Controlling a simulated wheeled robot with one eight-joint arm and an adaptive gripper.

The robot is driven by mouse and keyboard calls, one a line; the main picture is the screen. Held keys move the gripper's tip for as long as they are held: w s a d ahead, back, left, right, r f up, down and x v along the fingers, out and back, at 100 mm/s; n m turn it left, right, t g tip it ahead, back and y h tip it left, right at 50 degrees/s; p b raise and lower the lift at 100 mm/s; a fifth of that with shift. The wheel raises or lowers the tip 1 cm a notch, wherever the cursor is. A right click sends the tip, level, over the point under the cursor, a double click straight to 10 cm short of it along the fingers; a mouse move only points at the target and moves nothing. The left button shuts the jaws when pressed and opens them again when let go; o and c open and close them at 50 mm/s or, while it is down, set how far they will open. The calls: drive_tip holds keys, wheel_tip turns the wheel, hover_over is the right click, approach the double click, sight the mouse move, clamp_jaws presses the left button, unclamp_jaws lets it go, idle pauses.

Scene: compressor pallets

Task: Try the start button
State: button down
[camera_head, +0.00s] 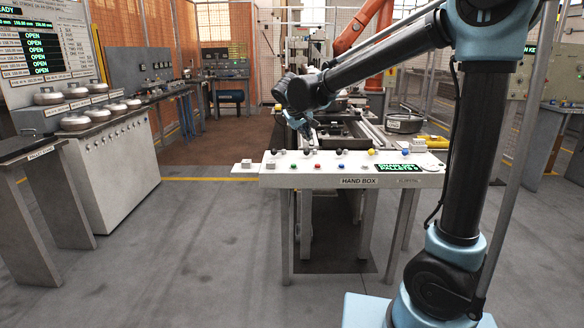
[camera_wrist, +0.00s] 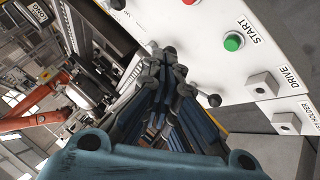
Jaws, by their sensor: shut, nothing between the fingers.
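The green start button (camera_wrist: 232,42) sits on the white hand box panel in the wrist view, beside the printed word START. It also shows in the head view as a small green dot (camera_head: 293,166) at the left of the button row. My gripper (camera_wrist: 165,58) is shut and empty, with its fingertips over the panel's edge, to the left of the green button and apart from it in the picture. In the head view my gripper (camera_head: 309,138) points down just behind the hand box (camera_head: 358,181). Its exact height above the panel cannot be told.
A red button (camera_wrist: 189,2) and black knobs (camera_wrist: 213,100) stand near the green button. Sockets labelled DRIVE (camera_wrist: 263,86) and HOLDER lie at the panel's end. A lit display (camera_head: 398,172) is at the panel's right. The pallet rails (camera_head: 375,133) run behind.

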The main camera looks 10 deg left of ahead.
hover_over(294, 166)
drive_tip(key=a, duration=0.2)
drive_tip(key=shift+w+d+n+t, duration=0.25)
drive_tip(key=shift+w+n+t, duration=0.05)
drive_tip(key=shift+w, duration=0.15)
drive_tip(key=shift+f, duration=4.4)
drive_tip(key=shift+f, duration=0.1)
drive_tip(key=shift+f, duration=0.25)
drive_tip(key=shift+f, duration=0.5)
drive_tip(key=shift+r, duration=0.9)
